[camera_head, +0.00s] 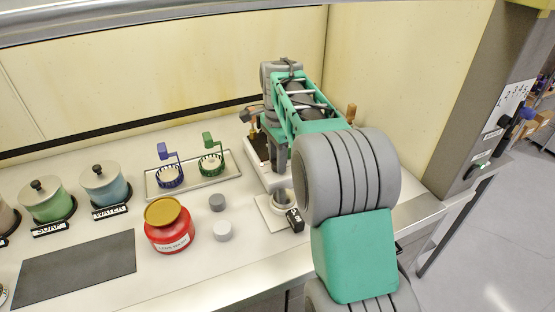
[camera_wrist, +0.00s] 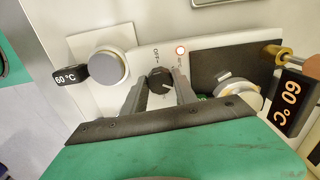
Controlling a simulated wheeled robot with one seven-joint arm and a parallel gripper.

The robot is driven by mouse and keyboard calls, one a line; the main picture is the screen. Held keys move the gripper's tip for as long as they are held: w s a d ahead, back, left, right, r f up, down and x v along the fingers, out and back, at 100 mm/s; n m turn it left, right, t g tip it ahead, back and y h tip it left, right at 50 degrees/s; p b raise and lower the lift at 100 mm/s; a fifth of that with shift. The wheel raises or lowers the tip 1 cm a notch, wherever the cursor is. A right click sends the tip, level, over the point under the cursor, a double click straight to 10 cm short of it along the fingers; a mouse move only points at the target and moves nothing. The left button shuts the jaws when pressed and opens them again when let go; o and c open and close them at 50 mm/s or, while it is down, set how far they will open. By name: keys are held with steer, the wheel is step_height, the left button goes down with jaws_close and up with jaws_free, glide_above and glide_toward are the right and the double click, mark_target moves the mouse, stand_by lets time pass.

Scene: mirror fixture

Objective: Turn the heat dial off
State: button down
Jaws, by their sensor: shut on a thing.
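The heat dial (camera_wrist: 159,78) is a small black knob on a light panel in the wrist view. My gripper (camera_wrist: 161,90) is shut on the dial, with one dark finger on each side. Which way the dial's pointer faces is too small to tell. In the head view, my arm covers the dial and most of the heating unit (camera_head: 266,180).
A round grey-topped cup (camera_wrist: 109,65) with a "60 °C" tag (camera_wrist: 72,76) stands left of the dial. A second "60 °C" tag (camera_wrist: 290,102) hangs at the right. A red jar (camera_head: 170,232), a tray (camera_head: 205,183) with two baskets, and lidded pots stand on the bench.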

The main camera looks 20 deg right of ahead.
steer(key=shift+n, duration=0.3)
steer(key=n+p, duration=0.2)
steer(key=n, duration=0.3)
steer(key=shift+r, duration=0.1)
steer(key=n+p, duration=0.2)
steer(key=n, duration=0.4)
steer(key=shift+s, duration=0.1)
steer(key=n+p, duration=0.1)
steer(key=n, duration=0.5)
steer(key=shift+d+n, duration=0.1)
steer(key=shift+n, duration=0.2)
steer(key=n+p, duration=0.1)
steer(key=n, duration=0.4)
steer(key=shift+n, duration=0.4)
steer(key=c, duration=1)
jaws_free()
steer(key=shift+o, duration=0.2)
